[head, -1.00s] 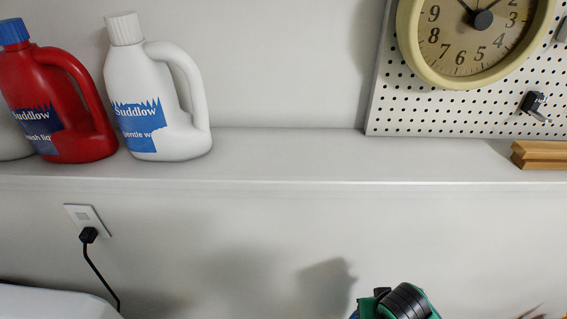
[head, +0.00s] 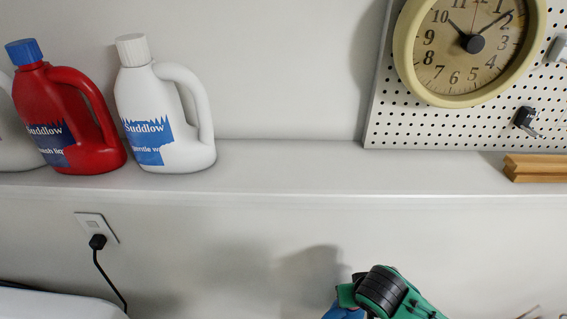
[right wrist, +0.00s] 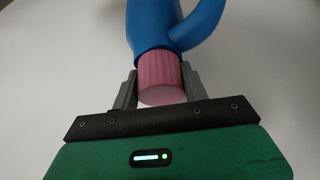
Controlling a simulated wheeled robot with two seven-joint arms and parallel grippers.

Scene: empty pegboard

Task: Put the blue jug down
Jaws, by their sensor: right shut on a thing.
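The blue jug (right wrist: 175,22) has a pink ribbed cap (right wrist: 158,78). In the right wrist view, my right gripper (right wrist: 158,88) is shut on the cap, one finger on each side of it. The jug extends beyond the fingers, and its handle curves off to the right; its far end is cut off. In the head view, only a small blue piece of the jug (head: 342,312) shows at the bottom edge, beside my green and black right wrist. Whether the jug's base touches anything is hidden. My left gripper is not in view.
A white shelf (head: 290,172) crosses the head view, clear in its middle. A red jug (head: 88,150) and a white jug (head: 185,140) stand at its left. A pegboard (head: 400,125) with a clock (head: 445,75) and a wooden block (head: 535,168) are at the right.

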